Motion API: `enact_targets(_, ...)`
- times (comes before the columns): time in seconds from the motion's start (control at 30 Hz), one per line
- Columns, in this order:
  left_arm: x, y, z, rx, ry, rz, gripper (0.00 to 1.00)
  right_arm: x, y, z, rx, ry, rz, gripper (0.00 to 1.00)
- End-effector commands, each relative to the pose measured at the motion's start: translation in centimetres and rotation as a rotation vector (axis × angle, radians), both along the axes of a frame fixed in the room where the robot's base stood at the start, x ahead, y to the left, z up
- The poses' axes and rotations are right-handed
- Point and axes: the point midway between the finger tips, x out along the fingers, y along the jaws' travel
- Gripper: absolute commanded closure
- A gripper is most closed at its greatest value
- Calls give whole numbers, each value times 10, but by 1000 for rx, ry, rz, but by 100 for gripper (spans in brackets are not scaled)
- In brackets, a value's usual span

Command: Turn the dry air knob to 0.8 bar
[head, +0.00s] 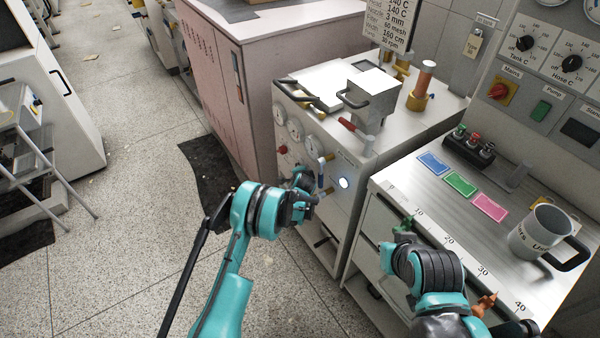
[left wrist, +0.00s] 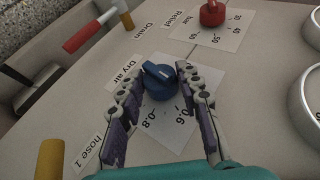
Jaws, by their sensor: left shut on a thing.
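The dry air knob (left wrist: 160,80) is blue with a raised grip bar, on the panel beside the "Dry air" label. Its white scale card (left wrist: 172,130) shows 0.8 and 0.6 on the near side. I cannot tell which mark the knob points to. My left gripper (left wrist: 157,92) is shut on the knob, one finger on each side. In the head view my left gripper (head: 305,192) is at the front panel of the white machine (head: 343,220), and the knob is hidden there. My right gripper (head: 425,262) is over the bench's front edge, its fingers unclear.
A red relief knob (left wrist: 212,13) with its own scale is beyond the dry air knob. A red-tipped drain handle (left wrist: 85,38) and round gauges (left wrist: 305,105) are nearby. A grey mug (head: 540,232) and coloured cards (head: 460,183) are on the right bench.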

Motion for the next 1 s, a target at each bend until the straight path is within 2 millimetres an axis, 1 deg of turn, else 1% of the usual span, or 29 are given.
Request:
enact_targets(0.37,-1,0,-1,3,-2,1,94,0,0,0,0,0,0,100)
enact_targets(0.4,-1,0,-1,3,-2,1,63,0,0,0,0,0,0,100)
enact_targets(0.47,-1,0,-1,3,-2,1,47,0,0,0,0,0,0,100)
enact_targets(0.5,-1,0,-1,3,-2,1,45,0,0,0,0,0,0,100)
enact_targets(0.83,-3,0,1,3,-3,0,45,0,0,0,0,0,0,100)
enact_targets(0.93,-11,-2,8,4,-3,0,45,0,0,0,0,0,0,100)
enact_targets(1.0,-20,-2,16,3,-4,-1,45,0,0,0,0,0,0,100)
